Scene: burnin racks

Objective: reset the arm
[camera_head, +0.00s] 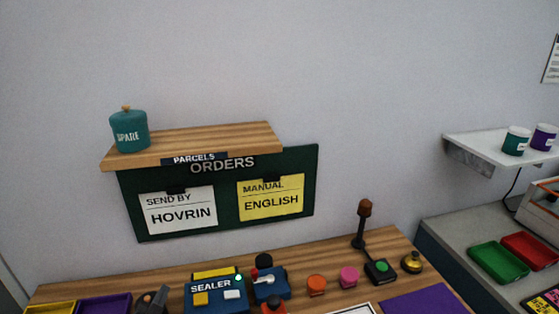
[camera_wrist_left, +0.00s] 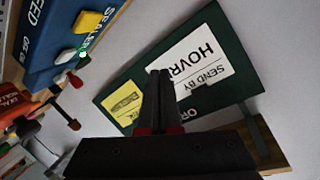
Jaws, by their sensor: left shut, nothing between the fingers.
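My left gripper (camera_head: 156,297) shows at the bottom edge of the head view, left of the blue sealer (camera_head: 214,295). Its dark fingers also show in the left wrist view (camera_wrist_left: 159,92), pressed together with nothing between them. The rest of the left arm is out of the head view. My right gripper is in neither view.
The wooden bench (camera_head: 327,257) holds an orange knob (camera_head: 316,283), a pink knob (camera_head: 349,276), a gold bell (camera_head: 411,263) and a purple mat (camera_head: 425,301). A green orders board (camera_head: 226,199) hangs behind, below a wooden shelf (camera_head: 200,143) with a teal jar (camera_head: 129,131).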

